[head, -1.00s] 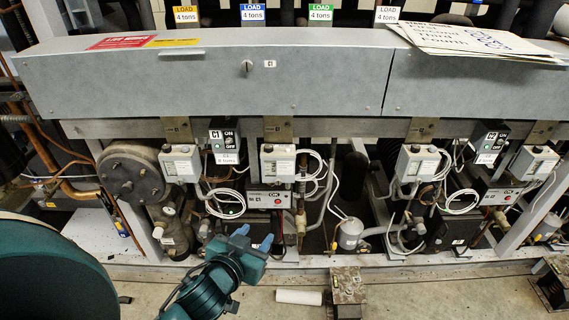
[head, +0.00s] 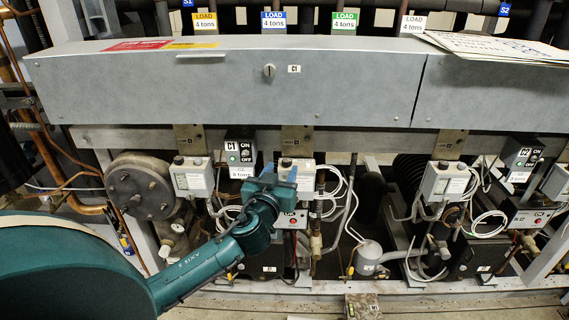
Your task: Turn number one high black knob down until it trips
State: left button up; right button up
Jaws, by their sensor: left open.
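Two white control boxes hang under the left half of the grey panel, each with a small black knob on top. The left box (head: 193,179) has its knob (head: 178,160) in plain view. The right box (head: 303,167) has its knob (head: 286,162) showing just above my left gripper. Which knob is the high one of number one I cannot read. My left gripper (head: 280,173) is open and empty, fingers pointing up, in front of the right box's lower left part. It hides part of that box; contact cannot be told. My right gripper is not in view.
The C1 switch box (head: 240,151) sits between the two white boxes. White cable coils (head: 337,195) hang right of my gripper. The grey panel (head: 200,90) juts out above. A round metal cover (head: 140,186) is at left. Similar units stand at right.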

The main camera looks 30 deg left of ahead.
aim_at(286, 164)
pick_arm(q)
jog(key=x, duration=0.3)
jog(key=shift+w, duration=0.15)
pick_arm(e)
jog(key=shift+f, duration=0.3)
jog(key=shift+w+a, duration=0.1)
pick_arm(q)
grip_shut()
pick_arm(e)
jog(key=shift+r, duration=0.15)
pick_arm(q)
jog(key=shift+f+y+b, duration=0.15)
jog(key=shift+y+b, duration=0.15)
